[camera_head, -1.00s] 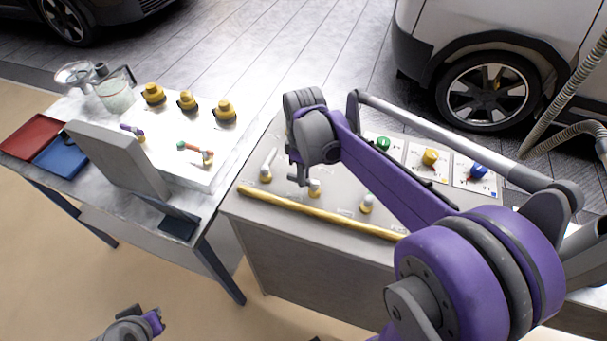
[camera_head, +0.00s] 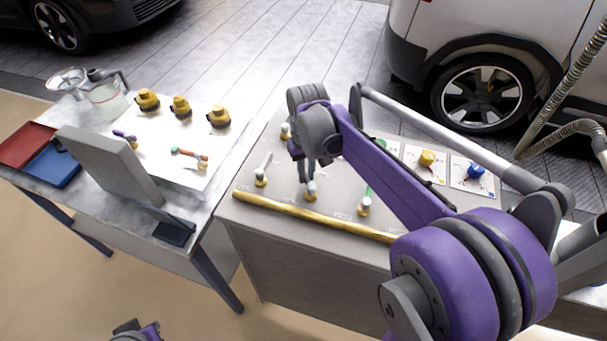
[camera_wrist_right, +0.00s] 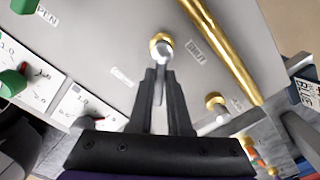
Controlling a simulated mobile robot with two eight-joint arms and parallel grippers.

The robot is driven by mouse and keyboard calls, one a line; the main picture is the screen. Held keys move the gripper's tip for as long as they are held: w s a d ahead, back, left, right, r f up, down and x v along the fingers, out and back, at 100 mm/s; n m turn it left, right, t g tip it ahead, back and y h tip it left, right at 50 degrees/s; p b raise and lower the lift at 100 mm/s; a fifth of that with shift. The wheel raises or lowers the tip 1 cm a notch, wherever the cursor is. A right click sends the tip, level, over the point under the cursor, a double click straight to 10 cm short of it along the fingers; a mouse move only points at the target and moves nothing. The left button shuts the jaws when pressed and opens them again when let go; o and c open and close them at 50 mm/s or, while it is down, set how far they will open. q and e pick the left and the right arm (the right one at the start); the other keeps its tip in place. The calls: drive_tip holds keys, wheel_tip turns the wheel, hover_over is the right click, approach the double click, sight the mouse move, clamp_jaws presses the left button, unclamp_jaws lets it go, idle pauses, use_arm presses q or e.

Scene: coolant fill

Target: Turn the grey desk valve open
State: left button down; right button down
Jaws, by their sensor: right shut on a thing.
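The grey desk valve (camera_head: 310,197) stands on the grey bench top, the middle one of the front row of lever valves. In the right wrist view its brass base and silver cap (camera_wrist_right: 162,48) show just beyond my fingertips, with the lever running back between the fingers. My right gripper (camera_wrist_right: 159,73) is shut on this lever; the fingers hide part of it. In the head view the right gripper (camera_head: 308,180) reaches down over the valve. My left gripper (camera_head: 138,329) is at the bottom edge, away from the bench, and its jaws are unclear.
A white-levered valve (camera_head: 262,172) stands left of the held one, a green-levered valve (camera_head: 366,200) right. A brass pipe (camera_head: 310,216) runs along the bench's front edge. Another table at left holds a grey screen (camera_head: 108,165), trays and a jug (camera_head: 103,92).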

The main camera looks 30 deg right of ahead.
drive_tip(key=m, duration=0.2)
drive_tip(key=d+m, duration=0.1)
drive_tip(key=m, duration=0.1)
drive_tip(key=shift+s+d+m, duration=0.1)
drive_tip(key=shift+s+m, duration=0.1)
drive_tip(key=shift+m, duration=0.1)
drive_tip(key=shift+s+d+m+b, duration=0.15)
drive_tip(key=shift+d+m, duration=0.05)
drive_tip(key=shift+m, duration=0.65)
drive_tip(key=shift+s+d+m+b, duration=0.15)
drive_tip(key=shift+m, duration=0.7)
drive_tip(key=c, duration=0.9)
unclamp_jaws()
drive_tip(key=shift+o, duration=0.2)
wheel_tip(320, 180, up, 11)
drive_tip(key=shift+p, duration=0.35)
drive_tip(key=shift+f, duration=0.15)
